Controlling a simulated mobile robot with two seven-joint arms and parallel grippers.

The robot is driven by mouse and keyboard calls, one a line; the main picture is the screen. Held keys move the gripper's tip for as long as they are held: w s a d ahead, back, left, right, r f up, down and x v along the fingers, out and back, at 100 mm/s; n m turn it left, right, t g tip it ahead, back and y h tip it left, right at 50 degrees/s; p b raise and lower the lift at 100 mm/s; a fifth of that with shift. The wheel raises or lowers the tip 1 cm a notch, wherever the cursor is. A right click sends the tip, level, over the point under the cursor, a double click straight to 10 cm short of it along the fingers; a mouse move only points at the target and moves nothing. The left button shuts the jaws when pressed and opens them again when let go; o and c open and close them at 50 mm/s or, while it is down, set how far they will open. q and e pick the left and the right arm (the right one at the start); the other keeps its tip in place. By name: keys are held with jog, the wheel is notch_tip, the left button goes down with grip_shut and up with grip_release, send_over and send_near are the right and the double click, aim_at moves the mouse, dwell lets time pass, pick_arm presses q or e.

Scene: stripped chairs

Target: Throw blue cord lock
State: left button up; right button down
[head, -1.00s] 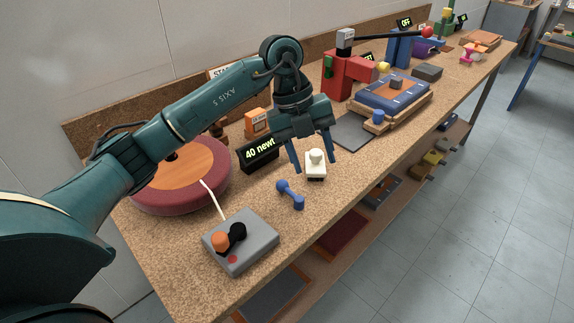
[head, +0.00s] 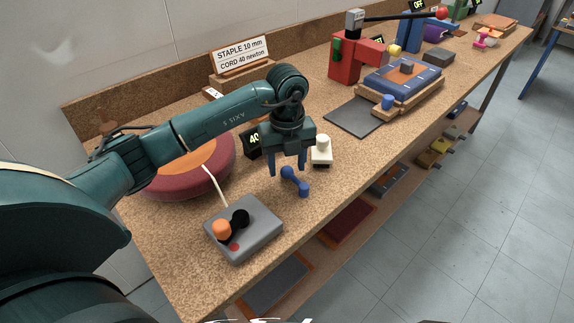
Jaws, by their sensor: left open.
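A blue dumbbell-shaped piece (head: 298,184), which looks like the cord lock, lies on the cork-coloured bench in the middle of the head view. My left gripper (head: 287,170) points down at its far end with the fingers apart. The far end of the blue piece shows between or just in front of the fingertips; I cannot tell whether they touch it. The gripper holds nothing that I can see. My right gripper is not in view.
A white knobbed piece (head: 321,152) stands close behind the gripper. A grey control box (head: 262,243) with orange and black knobs sits in front. A round maroon pad (head: 185,188) is at left. A blue-topped press (head: 402,84) and red stand (head: 344,58) are farther back.

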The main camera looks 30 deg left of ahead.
pick_arm(q)
jog(key=shift+f, duration=0.6)
grip_shut()
